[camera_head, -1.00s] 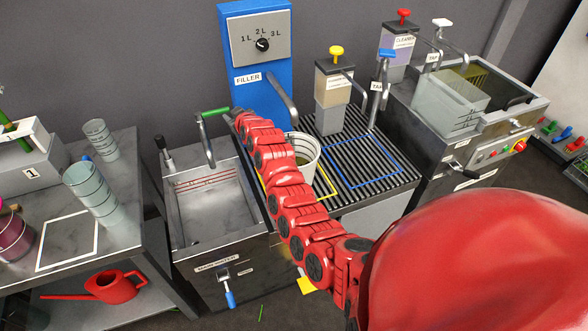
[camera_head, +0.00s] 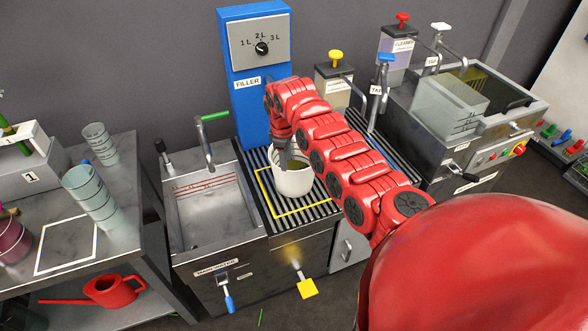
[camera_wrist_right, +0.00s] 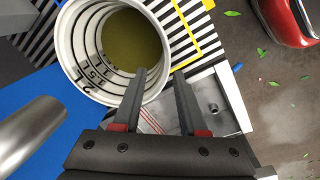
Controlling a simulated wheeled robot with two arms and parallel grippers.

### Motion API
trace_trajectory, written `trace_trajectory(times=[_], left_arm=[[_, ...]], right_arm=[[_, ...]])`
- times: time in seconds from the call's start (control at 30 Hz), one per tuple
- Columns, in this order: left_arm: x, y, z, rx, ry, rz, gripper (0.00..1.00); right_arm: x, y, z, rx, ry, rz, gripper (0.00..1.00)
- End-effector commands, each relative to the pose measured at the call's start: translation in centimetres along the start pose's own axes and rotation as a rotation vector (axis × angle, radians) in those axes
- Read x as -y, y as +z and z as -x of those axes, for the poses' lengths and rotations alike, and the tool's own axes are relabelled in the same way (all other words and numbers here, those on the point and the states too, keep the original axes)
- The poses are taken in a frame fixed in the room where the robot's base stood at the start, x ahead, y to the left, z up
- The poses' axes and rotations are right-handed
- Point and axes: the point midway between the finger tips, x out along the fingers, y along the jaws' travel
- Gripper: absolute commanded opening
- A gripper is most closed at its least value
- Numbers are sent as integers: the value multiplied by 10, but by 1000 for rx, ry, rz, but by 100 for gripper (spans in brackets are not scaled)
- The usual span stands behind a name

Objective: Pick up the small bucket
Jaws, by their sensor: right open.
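A white bucket (camera_head: 294,180) stands upright inside the yellow square on the striped grate. In the right wrist view the bucket (camera_wrist_right: 78,62) is seen from above, with litre rings marked inside and an olive-coloured bottom or liquid. My right gripper (camera_wrist_right: 161,73) is open. One finger overlaps the bucket's near inside wall and the other lies just outside, so the rim seems to pass between them. I cannot tell whether either finger touches it. In the head view the right wrist is over the bucket's back left rim. My left gripper is not in view.
The blue filler (camera_head: 255,60) stands behind the bucket. A sink (camera_head: 209,205) with a green-handled tap is on its left. Cleaner dispensers (camera_head: 333,85) stand behind my arm. Clear buckets (camera_head: 91,195) sit on the left table.

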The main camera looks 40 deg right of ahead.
Motion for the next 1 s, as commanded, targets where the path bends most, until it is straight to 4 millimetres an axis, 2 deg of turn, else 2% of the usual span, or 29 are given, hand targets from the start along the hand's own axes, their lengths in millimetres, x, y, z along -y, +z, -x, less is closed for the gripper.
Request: trace_trajectory(times=[0.1,0.37,0.53,0.6,0.73,0.97,1.0], left_arm=[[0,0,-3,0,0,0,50],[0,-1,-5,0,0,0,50],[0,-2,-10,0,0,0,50],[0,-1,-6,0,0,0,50],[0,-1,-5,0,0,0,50],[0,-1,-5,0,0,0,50],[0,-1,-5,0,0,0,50]], right_arm=[[3,-1,-24,1,-6,2,42],[1,0,-46,-1,-2,-1,42],[5,2,-73,0,-3,2,42],[4,1,-83,-2,-1,1,42],[3,2,-92,-2,1,1,42],[3,3,-92,-2,1,0,42],[3,3,-92,-3,1,0,38]])
